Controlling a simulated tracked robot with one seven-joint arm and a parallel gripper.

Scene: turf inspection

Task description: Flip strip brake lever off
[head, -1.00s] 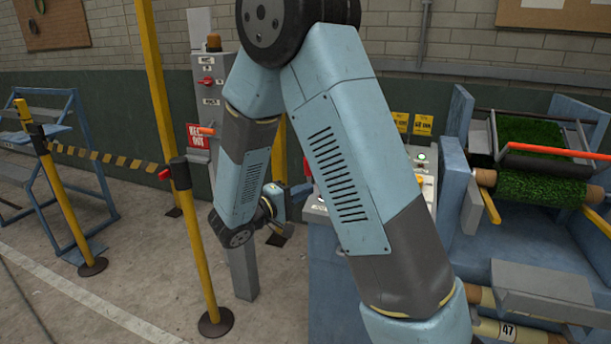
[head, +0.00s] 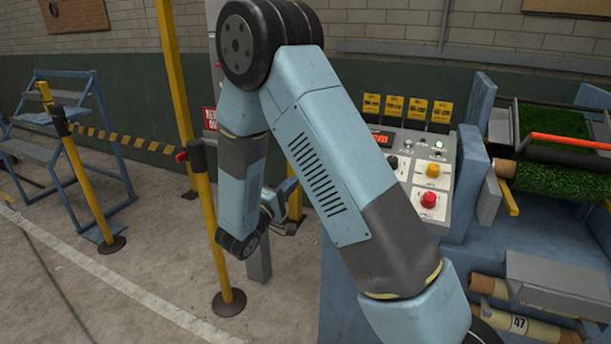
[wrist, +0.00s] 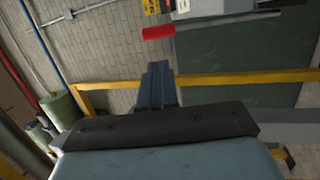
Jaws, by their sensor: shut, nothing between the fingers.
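No lever in view bears a legible strip brake label. In the wrist view, a red grip (wrist: 158,32) on a grey fitting (wrist: 225,14) shows near the top, beyond the fingertips; I cannot tell for sure whether it is the brake lever. My gripper (wrist: 157,68) points toward it with its dark fingers together, empty and apart from the red grip. In the head view my arm hides most of the fingers and much of the grey post (head: 258,265). The control panel (head: 408,188) shows a red button (head: 429,200) and a yellow button (head: 433,170).
The turf machine (head: 470,250) stands at the right, with a turf roll (head: 550,178) and an orange-red bar (head: 570,140). Yellow barrier posts (head: 212,230) with striped tape (head: 120,137) stand left. A blue step frame (head: 85,150) is farther left. Floor at front left is clear.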

